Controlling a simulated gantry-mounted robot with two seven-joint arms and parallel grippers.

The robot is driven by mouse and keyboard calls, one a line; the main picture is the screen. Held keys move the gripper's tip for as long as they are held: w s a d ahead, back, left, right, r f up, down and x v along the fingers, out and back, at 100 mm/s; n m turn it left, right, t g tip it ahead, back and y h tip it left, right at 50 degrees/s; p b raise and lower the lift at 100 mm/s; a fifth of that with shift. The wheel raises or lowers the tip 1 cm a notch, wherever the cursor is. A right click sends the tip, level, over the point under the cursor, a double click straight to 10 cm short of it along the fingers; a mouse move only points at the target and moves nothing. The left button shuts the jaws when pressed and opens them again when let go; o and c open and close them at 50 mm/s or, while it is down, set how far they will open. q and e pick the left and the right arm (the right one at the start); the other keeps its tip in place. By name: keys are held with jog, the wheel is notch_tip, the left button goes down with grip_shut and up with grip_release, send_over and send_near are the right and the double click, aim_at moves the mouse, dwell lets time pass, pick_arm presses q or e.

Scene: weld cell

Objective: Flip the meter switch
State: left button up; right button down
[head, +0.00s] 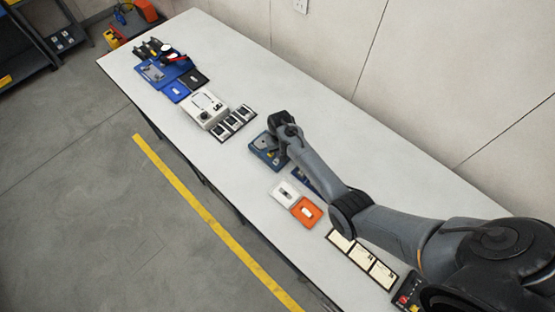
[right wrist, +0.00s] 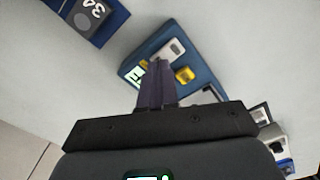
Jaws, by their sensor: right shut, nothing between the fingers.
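My right gripper (head: 287,135) reaches in from the right and is over a blue panel (head: 262,155) near the middle of the table. In the right wrist view its dark fingers (right wrist: 155,85) are together with nothing between them. Beyond the fingertips, the blue panel (right wrist: 131,66) carries a yellow part (right wrist: 185,74), a light grey rectangular piece (right wrist: 173,49) and a pale label. The fingers hide part of this panel, and I cannot tell whether they touch it. I cannot tell for sure which part is the meter switch. My left gripper is not in view.
A white switch plate (head: 284,193) and an orange one (head: 306,211) lie nearer the table's front edge. A white box with a knob (head: 204,108) and several dark switches stand farther left. The table's back strip is clear.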

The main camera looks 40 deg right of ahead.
jog(key=shift+f, duration=0.3)
jog(key=shift+f+b, duration=0.5)
jog(key=shift+f, duration=0.05)
dwell(0.3)
notch_tip(320, 180, up, 3)
jog(key=p, duration=0.3)
jog(key=shift+r, duration=0.1)
notch_tip(320, 180, up, 4)
jog(key=p, duration=0.4)
jog(key=shift+p, duration=0.4)
jog(key=shift+s, duration=0.1)
